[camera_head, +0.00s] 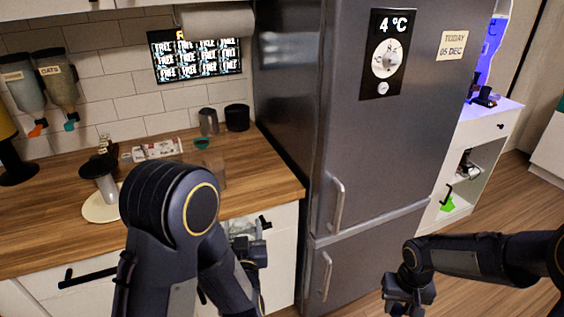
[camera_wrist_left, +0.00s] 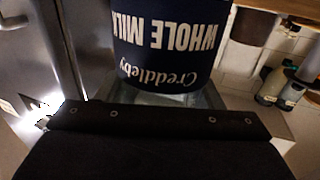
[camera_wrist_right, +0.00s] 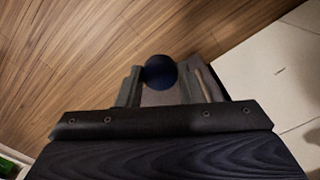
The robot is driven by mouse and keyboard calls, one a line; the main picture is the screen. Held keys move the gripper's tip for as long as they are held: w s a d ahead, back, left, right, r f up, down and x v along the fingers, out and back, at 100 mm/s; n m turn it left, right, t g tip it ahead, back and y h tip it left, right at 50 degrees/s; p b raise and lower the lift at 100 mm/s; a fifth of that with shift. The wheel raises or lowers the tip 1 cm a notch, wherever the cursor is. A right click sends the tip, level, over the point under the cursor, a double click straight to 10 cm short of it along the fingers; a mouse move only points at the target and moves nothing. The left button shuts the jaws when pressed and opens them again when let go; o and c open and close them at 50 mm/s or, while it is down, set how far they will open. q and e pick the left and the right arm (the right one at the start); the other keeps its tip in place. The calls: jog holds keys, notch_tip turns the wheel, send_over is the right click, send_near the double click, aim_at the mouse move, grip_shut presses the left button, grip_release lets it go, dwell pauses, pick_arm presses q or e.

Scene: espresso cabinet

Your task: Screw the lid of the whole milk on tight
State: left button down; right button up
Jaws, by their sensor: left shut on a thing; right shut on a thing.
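The whole milk (camera_wrist_left: 165,45) shows in the left wrist view as a dark blue body with white lettering, upside down in that picture. My left gripper (camera_head: 250,243) is shut on it, in front of the counter drawers; its fingers are mostly hidden. In the head view the milk is largely hidden behind my left arm. The lid (camera_wrist_right: 160,72) is a small round dark blue piece in the right wrist view. My right gripper (camera_wrist_right: 160,85) is shut on it. In the head view my right gripper (camera_head: 408,302) is low in front of the fridge, well apart from my left gripper.
A grey fridge (camera_head: 370,140) stands behind the space between my grippers. The wooden counter (camera_head: 255,170) at left carries cups and a white plate (camera_head: 103,207). A drawer handle (camera_head: 88,277) sticks out below it. Wooden floor (camera_head: 480,215) is open at right.

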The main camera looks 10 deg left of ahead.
pick_arm(q)
jog(key=d+f+m+h, duration=0.8)
jog(key=d+f+h, duration=0.4)
jog(key=d, duration=0.3)
jog(key=shift+d+g, duration=0.3)
jog(key=shift+d, duration=0.05)
pick_arm(e)
jog(key=shift+a, duration=0.1)
jog(key=shift+w+a+r, duration=0.2)
jog(key=shift+w+a, duration=0.05)
jog(key=shift+w, duration=0.05)
jog(key=w+a+r, duration=0.2)
jog(key=a+r, duration=0.6)
jog(key=a, duration=0.4)
jog(key=w+a+r+n, duration=0.1)
jog(key=a+r, duration=0.7)
jog(key=a, duration=0.4)
jog(key=shift+w+a, duration=0.35)
jog(key=shift+w, duration=0.05)
jog(key=shift+f, duration=1.95)
